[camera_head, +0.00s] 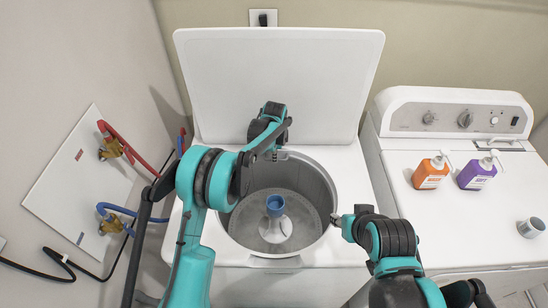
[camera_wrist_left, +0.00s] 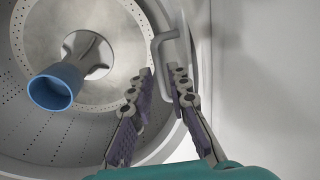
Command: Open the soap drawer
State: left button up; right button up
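The washing machine's lid stands up and its round metal drum (camera_head: 318,185) is open. At the drum's back rim is a small grey drawer handle (camera_wrist_left: 155,52), seen as a bent bar in the left wrist view; I take it to belong to the soap drawer. The drawer's body is mostly hidden. My left gripper (camera_head: 273,155) is over the back rim. In the left wrist view its fingers (camera_wrist_left: 162,72) are parted, with the handle just ahead of and between the tips; contact is unclear. My right gripper (camera_head: 337,219) is at the drum's right rim, its fingers too small to judge.
The raised white lid (camera_head: 280,75) stands behind my left gripper. A blue-topped agitator (camera_head: 275,205) rises in the drum. Orange (camera_head: 430,175) and purple (camera_head: 475,174) bottles and a grey cap (camera_head: 531,227) stand on the right machine. Hoses (camera_head: 125,145) run along the left wall.

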pick_arm(q)
jog(key=shift+f, duration=0.5)
grip_shut()
jog(key=s+b, duration=0.1)
jog(key=s, duration=0.7)
grip_release()
jog(key=shift+s, duration=0.1)
notch_tip(320, 180, up, 9)
jog(key=s+p, duration=0.1)
jog(key=p, duration=0.4)
jog(key=shift+s, duration=0.2)
